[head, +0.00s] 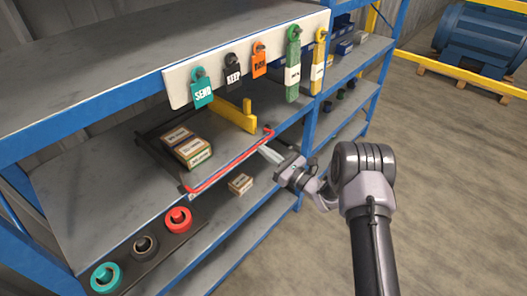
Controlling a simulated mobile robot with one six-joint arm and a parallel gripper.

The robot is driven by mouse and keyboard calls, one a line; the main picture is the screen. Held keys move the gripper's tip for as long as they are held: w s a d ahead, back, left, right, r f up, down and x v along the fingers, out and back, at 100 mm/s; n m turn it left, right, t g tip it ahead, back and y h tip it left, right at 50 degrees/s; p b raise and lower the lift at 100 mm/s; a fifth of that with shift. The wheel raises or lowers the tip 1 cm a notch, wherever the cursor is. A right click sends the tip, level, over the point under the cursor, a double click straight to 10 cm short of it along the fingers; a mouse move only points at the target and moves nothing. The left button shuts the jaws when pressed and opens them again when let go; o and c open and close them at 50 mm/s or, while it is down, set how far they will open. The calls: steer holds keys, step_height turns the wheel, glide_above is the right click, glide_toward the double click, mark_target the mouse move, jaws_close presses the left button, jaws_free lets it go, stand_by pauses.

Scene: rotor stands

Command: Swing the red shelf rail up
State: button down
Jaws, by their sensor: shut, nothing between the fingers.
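The red shelf rail (228,164) is a thin bar with bent ends. It runs along the front edge of the middle shelf, low in front of the boxes. My gripper (265,151) is at the shelf front, near the right part of the rail and just below it. Its pale fingers are shut, with nothing seen between them. I cannot tell whether the fingertips touch the rail or only come close to it.
Small boxes (186,147) sit behind the rail, beside a yellow bracket (237,117). Hanging tags (202,94) line a white board above. A small box (240,184) and rings on a dark strip (146,247) are below. Floor at right (455,190) is clear.

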steer(key=a+r+g+h+p, duration=0.1)
steer(key=r+g+h+p, duration=0.1)
steer(key=p, duration=0.2)
steer(key=w+a+r+g+h+p, duration=0.1)
steer(key=r+g+h+p, duration=0.1)
steer(key=h+p, duration=0.1)
steer(key=w+a+r+g+h+p, duration=0.1)
steer(key=r+g+h+p, duration=0.1)
steer(key=p, duration=0.3)
steer(key=shift+w+r+g+h+p, duration=0.15)
steer(key=shift+r+g+h+p, duration=0.2)
steer(key=shift+h, duration=0.35)
steer(key=shift+w+a+p, duration=0.3)
steer(key=shift+a+p, duration=0.05)
steer(key=shift+p, duration=0.05)
steer(key=shift+w+a+r, duration=0.2)
steer(key=shift+a, duration=0.1)
steer(key=shift+s, duration=0.1)
